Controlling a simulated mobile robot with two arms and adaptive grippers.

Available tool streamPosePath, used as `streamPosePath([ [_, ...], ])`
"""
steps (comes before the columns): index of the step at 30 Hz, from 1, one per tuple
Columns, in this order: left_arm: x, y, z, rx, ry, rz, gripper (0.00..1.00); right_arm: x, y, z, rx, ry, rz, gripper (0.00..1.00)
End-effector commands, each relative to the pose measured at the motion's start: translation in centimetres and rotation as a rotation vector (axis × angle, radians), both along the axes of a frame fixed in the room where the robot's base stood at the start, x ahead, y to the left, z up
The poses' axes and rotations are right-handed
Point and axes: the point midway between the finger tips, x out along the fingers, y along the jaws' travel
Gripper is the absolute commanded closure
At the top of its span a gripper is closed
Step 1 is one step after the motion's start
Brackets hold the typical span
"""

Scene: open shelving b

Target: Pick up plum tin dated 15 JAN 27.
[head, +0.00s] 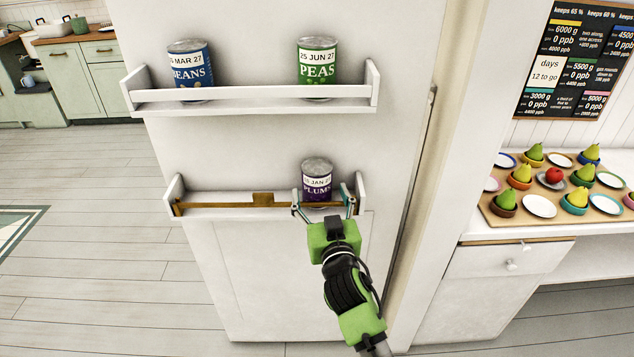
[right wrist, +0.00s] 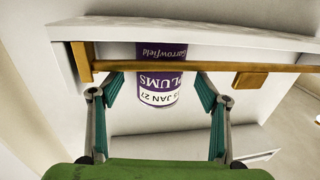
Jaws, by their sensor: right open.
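The plum tin (head: 316,183) is purple with a white date band and stands upright on the lower shelf (head: 232,213), toward its right end. Its band reads about "15 JAN 27"; the first digit is unclear. In the right wrist view the tin (right wrist: 160,82) appears upside down, between the fingers and beyond a golden rail (right wrist: 215,67). My right gripper (head: 322,205) is open in front of the tin at rail height, with one finger to each side. I see no finger clearly touching the tin. My left gripper is out of view.
The rail, with a small brass block (head: 263,198), crosses the lower shelf's front. The upper shelf holds a blue beans tin (head: 190,72) and a green peas tin (head: 318,70). A counter with a fruit board (head: 513,218) stands at right. Floor at left is clear.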

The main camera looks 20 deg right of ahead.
Motion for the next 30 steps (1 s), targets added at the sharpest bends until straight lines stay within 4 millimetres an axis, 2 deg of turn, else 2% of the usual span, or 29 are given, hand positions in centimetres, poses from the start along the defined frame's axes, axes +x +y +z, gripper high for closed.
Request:
streamPosePath([
  [3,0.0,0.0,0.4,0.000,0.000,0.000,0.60,2.0,-0.3,0.3,-0.001,-0.002,-0.001,0.31],
  [7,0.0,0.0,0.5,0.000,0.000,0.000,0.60,3.7,-0.5,0.2,-0.001,-0.003,0.000,0.31],
  [11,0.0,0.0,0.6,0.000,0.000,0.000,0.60,4.4,-0.6,0.2,-0.001,-0.002,0.000,0.31],
  [17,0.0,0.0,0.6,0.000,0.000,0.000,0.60,4.5,-0.6,0.1,0.000,-0.001,0.000,0.31],
  [18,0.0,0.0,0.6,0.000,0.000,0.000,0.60,4.5,-0.6,0.1,0.000,-0.001,0.000,0.34],
  [24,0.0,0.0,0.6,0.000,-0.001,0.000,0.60,4.5,-0.6,0.1,0.000,-0.001,0.000,0.86],
  [30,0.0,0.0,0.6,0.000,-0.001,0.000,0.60,4.5,-0.5,0.3,-0.001,-0.006,0.001,0.87],
])
